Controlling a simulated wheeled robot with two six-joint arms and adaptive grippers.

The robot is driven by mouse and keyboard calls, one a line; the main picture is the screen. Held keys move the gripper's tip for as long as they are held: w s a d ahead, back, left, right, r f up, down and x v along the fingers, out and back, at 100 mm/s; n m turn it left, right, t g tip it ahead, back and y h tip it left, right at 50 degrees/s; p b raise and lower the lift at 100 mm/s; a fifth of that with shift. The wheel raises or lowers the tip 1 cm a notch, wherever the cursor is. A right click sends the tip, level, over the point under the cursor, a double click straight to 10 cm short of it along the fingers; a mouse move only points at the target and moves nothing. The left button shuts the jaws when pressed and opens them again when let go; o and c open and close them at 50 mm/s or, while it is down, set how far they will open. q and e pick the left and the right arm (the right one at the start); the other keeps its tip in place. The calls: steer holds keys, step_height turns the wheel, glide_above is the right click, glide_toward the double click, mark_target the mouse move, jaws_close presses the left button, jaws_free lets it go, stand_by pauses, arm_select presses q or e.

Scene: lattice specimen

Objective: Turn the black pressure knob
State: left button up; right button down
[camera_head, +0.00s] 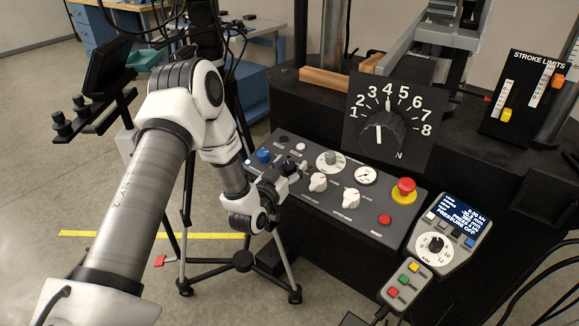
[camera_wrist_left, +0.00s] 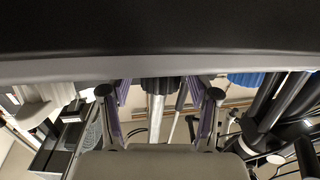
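The control panel (camera_head: 325,205) has a row of knobs along its left part. In the wrist view a short black knob (camera_wrist_left: 162,85), likely the pressure knob, stands out from the panel between my fingers. My left gripper (camera_head: 291,168) is over the panel's left end, just right of the blue knob (camera_head: 263,156), and hides the black knob in the head view. In the wrist view the left gripper (camera_wrist_left: 161,92) is open, one finger on each side of the black knob, with a gap on both sides. My right gripper is not in view.
A grey-white knob (camera_head: 330,160) stands right of the gripper, with white knobs (camera_head: 318,182), a gauge (camera_head: 366,176) and a red emergency button (camera_head: 404,190) beyond. A large numbered dial (camera_head: 381,134) stands behind. A handheld unit (camera_head: 447,232) is at right.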

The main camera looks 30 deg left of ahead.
arm_select(q)
steer(key=shift+s, duration=0.15)
steer(key=s+d, duration=0.1)
steer(key=s, duration=1)
steer(key=shift+s+d, duration=0.3)
steer(key=shift+s, duration=0.05)
